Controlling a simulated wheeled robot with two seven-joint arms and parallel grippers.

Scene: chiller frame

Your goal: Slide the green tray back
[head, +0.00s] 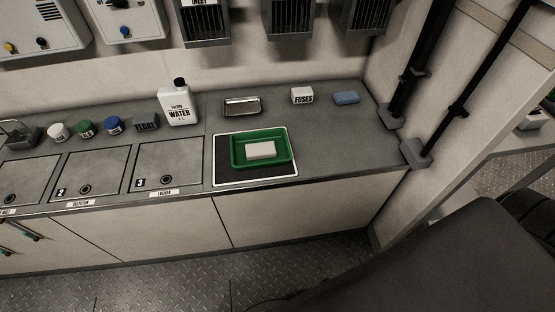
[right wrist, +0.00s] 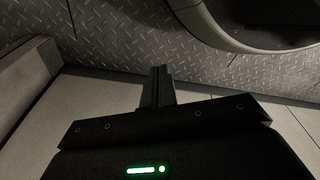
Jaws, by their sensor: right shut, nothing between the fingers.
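The green tray (head: 238,162) lies on a dark mat with a white border (head: 222,179) on the grey counter. A white block (head: 261,150) lies inside the tray. The tray sits toward the right and back part of the mat. Neither gripper shows in the head view. In the right wrist view my right gripper (right wrist: 157,72) is shut and empty, over the metal floor and away from the tray. My left gripper is not in view.
Behind the mat lie a metal dish (head: 242,106), a fuses box (head: 302,95) and a blue block (head: 346,98). A water bottle (head: 179,106) stands to the left behind. Dark pipes (head: 410,80) rise at the counter's right end. The counter right of the mat is clear.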

